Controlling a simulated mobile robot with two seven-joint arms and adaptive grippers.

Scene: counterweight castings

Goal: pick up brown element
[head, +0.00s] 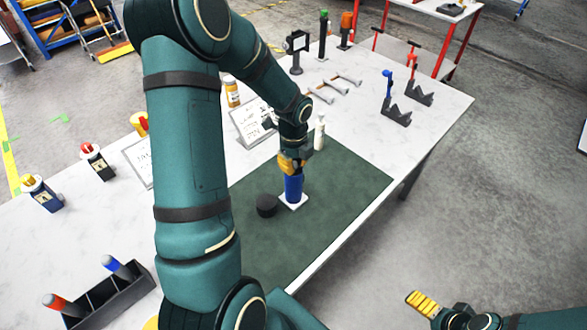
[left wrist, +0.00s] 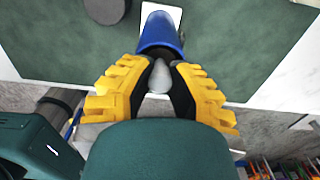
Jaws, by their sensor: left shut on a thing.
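My left gripper (head: 292,160) is over the green mat, pointing down. Its yellow-padded fingers, also in the left wrist view (left wrist: 160,80), are shut on the grey rounded tip of a blue cylinder (head: 293,188). The blue cylinder (left wrist: 160,32) is upright at a small white square plate (head: 294,201) on the mat; I cannot tell whether it touches the plate. No thing is plainly brown; the nearest in colour is an amber bottle (head: 232,92) at the back of the table. My right gripper (head: 425,303) is at the bottom right, off the table, its opening unclear.
A black round piece (head: 267,205) lies on the green mat (head: 345,185), left of the plate. A white bottle (head: 319,132) stands behind the gripper. Tools and stands are at the back, a black bin (head: 108,295) at the front left. The mat's right part is clear.

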